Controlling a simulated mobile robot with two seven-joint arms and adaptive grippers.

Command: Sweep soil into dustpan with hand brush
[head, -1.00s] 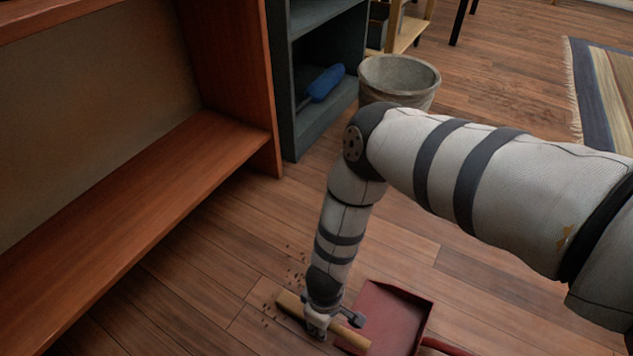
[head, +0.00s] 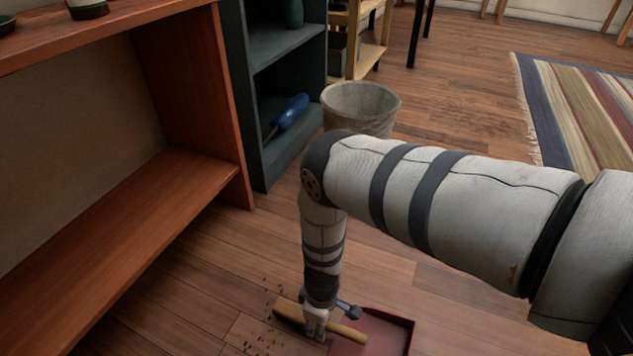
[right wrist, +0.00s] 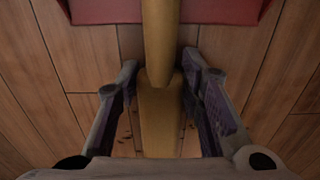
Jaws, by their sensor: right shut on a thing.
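My right gripper (head: 317,330) is low over the wooden floor, shut on the tan handle of the hand brush (head: 347,333). In the right wrist view the handle (right wrist: 158,45) runs between the two fingers (right wrist: 160,85). The brush's bristles cannot be made out. The red dustpan (head: 393,333) lies on the floor just right of the gripper, partly cut off by the bottom edge; its edge also shows at the top of the right wrist view (right wrist: 95,10). Dark soil crumbs (head: 262,333) lie scattered on the floor left of the brush. My left gripper is not in view.
A brown wooden bookcase (head: 185,178) stands at the left, with a dark grey shelf (head: 240,110) beside it holding a blue object (head: 290,111). A grey bin (head: 362,108) stands behind my arm. A striped rug (head: 580,115) lies far right. Floor right of the bin is open.

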